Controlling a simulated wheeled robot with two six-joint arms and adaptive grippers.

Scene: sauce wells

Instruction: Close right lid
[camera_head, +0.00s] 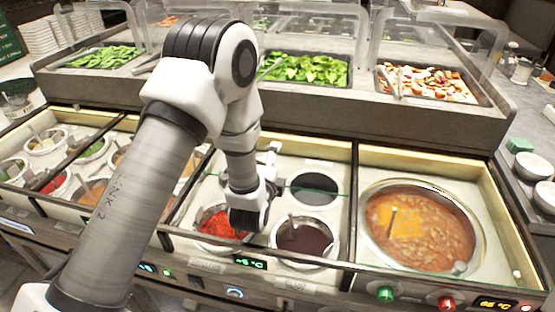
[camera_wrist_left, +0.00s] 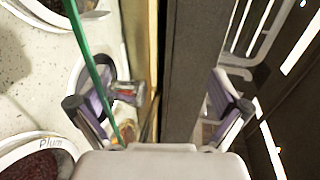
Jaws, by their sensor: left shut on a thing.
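A clear glass lid (camera_head: 315,190) with a green edge lies over part of the middle sauce wells in the head view. Its green edge (camera_wrist_left: 92,65) runs down the left part of the wrist view. My left gripper (camera_head: 268,168) is low over these wells, at the lid. Its two fingers (camera_wrist_left: 163,95) stand apart in the wrist view, with the green edge passing by the left finger. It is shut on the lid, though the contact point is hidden. The right-hand soup well (camera_head: 420,235) is uncovered. My right gripper is out of view.
A dark sauce well (camera_head: 305,238) and a red one (camera_head: 220,222) sit near the wrist. A ledge (camera_head: 330,122) runs behind the wells, with salad trays (camera_head: 305,68) under clear guards. Bowls (camera_head: 533,167) stand at the right.

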